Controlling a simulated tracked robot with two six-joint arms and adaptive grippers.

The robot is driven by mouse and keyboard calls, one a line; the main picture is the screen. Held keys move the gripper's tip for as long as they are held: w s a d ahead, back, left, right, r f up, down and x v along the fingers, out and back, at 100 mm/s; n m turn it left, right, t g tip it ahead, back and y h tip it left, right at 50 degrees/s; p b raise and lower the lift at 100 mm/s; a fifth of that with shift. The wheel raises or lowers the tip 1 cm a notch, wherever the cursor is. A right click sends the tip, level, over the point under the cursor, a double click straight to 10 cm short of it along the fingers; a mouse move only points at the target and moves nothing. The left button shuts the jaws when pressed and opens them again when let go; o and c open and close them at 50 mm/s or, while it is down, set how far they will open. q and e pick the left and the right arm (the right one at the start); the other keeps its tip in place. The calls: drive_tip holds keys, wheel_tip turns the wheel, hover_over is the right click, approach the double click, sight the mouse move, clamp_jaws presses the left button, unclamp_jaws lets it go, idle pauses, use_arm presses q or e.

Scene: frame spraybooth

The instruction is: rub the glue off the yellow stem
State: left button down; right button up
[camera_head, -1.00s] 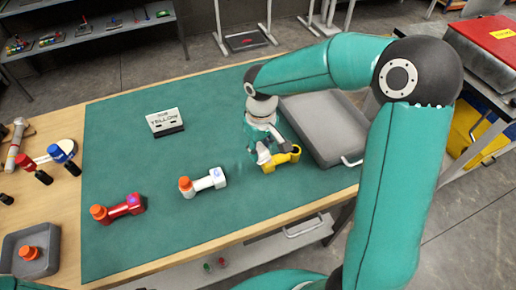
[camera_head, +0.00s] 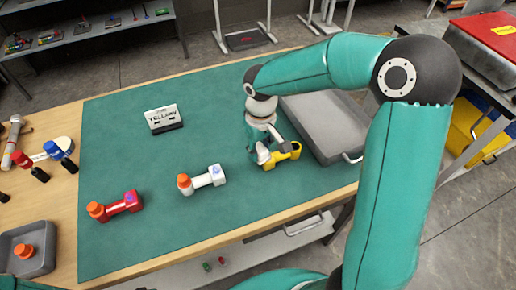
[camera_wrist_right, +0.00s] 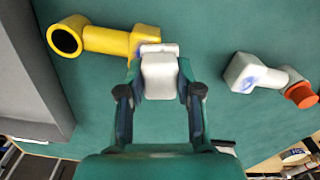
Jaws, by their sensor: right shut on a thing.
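The yellow stem (camera_head: 290,152) lies on the green mat beside the grey tray. In the right wrist view the yellow stem (camera_wrist_right: 108,41) shows a round, dark open end at left and a squarer block end at right. My right gripper (camera_head: 265,158) is low over that block end. In the wrist view my right gripper (camera_wrist_right: 160,78) is shut on a small white block (camera_wrist_right: 158,77), whose far end is against or just over the block end. A pale, bluish patch (camera_wrist_right: 160,49) shows there; whether it is glue I cannot tell. My left gripper is out of view.
A white stem (camera_head: 205,179) and a red stem (camera_head: 118,206), both with orange caps, lie to the left on the mat (camera_head: 130,160). A card reading YELLOW (camera_head: 163,118) stands behind. The grey tray (camera_head: 325,125) is close on the right. Tools lie at the far left.

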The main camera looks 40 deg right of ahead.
sight(273, 154)
drive_tip(key=shift+f, duration=0.15)
drive_tip(key=shift+d, duration=0.1)
drive_tip(key=shift+s+d, duration=0.25)
drive_tip(key=shift+d, duration=0.65)
drive_tip(key=shift+s+d, duration=0.2)
drive_tip(key=shift+d, duration=0.8)
drive_tip(key=shift+w+a+f+b, duration=0.15)
drive_tip(key=shift+a+b, duration=0.2)
drive_tip(key=shift+a, duration=0.7)
drive_tip(key=shift+w+a+f+b, duration=0.1)
drive_tip(key=shift+a+b, duration=0.2)
drive_tip(key=shift+a, duration=0.75)
drive_tip(key=shift+w+d+r+p, duration=0.1)
drive_tip(key=shift+w+r+p, duration=0.05)
drive_tip(key=shift+r+p, duration=2.55)
drive_tip(key=shift+r+b, duration=0.4)
drive_tip(key=shift+r, duration=0.05)
